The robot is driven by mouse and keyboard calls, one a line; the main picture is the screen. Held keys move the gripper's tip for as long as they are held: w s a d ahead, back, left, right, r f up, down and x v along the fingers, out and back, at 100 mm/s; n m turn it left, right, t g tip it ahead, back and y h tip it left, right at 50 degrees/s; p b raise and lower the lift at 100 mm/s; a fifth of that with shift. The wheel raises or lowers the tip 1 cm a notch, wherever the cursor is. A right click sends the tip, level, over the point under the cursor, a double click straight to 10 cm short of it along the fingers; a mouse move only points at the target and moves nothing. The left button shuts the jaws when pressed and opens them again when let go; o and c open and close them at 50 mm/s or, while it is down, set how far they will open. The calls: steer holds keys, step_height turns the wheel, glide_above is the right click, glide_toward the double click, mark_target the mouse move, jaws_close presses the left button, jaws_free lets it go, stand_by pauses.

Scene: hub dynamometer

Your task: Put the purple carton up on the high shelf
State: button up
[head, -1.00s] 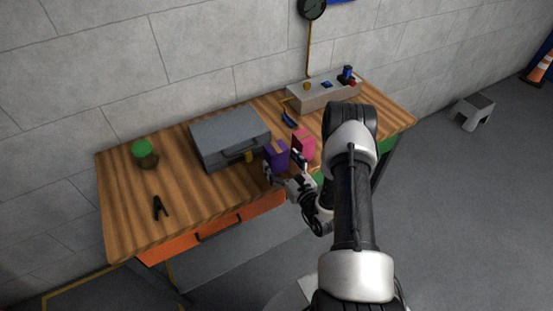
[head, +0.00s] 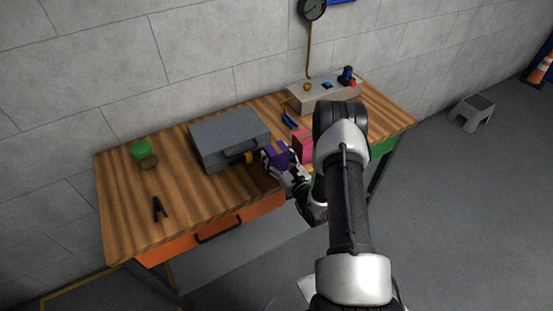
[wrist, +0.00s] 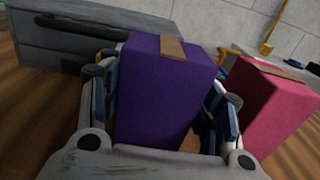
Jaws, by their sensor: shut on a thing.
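The purple carton (head: 277,156) is at the front edge of the workbench, between the grey toolbox and a pink carton. It has a brown tape strip on top. In the wrist view the purple carton (wrist: 160,90) stands upright between my two fingers. My gripper (head: 280,163) is shut on it, with blue pads on both sides. I cannot tell whether its bottom touches the bench. The high shelf is not in view.
The grey toolbox (head: 229,137) is close on the left, the pink carton (head: 303,144) close on the right. A green-lidded jar (head: 144,153) and a black clamp (head: 159,208) are further left. A grey box with knobs (head: 323,95) stands at the back right. A step stool (head: 472,112) is on the floor.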

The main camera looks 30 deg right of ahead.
steer(key=c, duration=0.6)
steer(key=shift+r, duration=0.1)
